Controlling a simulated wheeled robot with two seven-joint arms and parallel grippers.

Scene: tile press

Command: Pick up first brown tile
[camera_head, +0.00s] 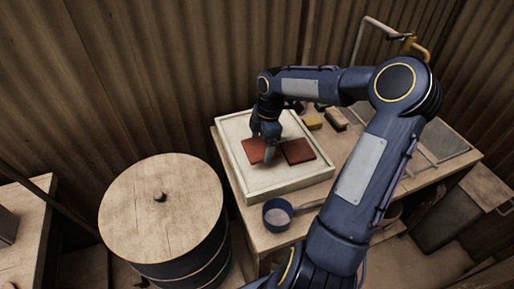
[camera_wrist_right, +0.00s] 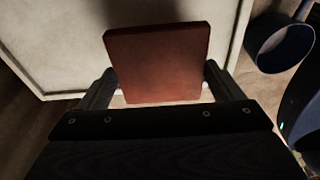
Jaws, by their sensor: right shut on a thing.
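Two square reddish-brown tiles show in the white shallow tray (camera_head: 290,185) on the wooden table. My right gripper (camera_head: 268,150) reaches down into the tray from above and is shut on the left brown tile (camera_head: 253,150). In the right wrist view this held tile (camera_wrist_right: 158,62) sits between the two fingers, its flat face in view. I cannot tell whether it is clear of the tray floor. The other brown tile (camera_head: 298,151) lies flat just to the right. My left gripper is out of view.
A dark blue pan (camera_head: 277,214) with a long handle stands at the table's front, close to the tray. A yellow block (camera_head: 313,122) and a brown block (camera_head: 335,118) lie behind the tray. A drum with a round wooden lid (camera_head: 160,205) stands left. Corrugated wall (camera_head: 150,70) rises behind.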

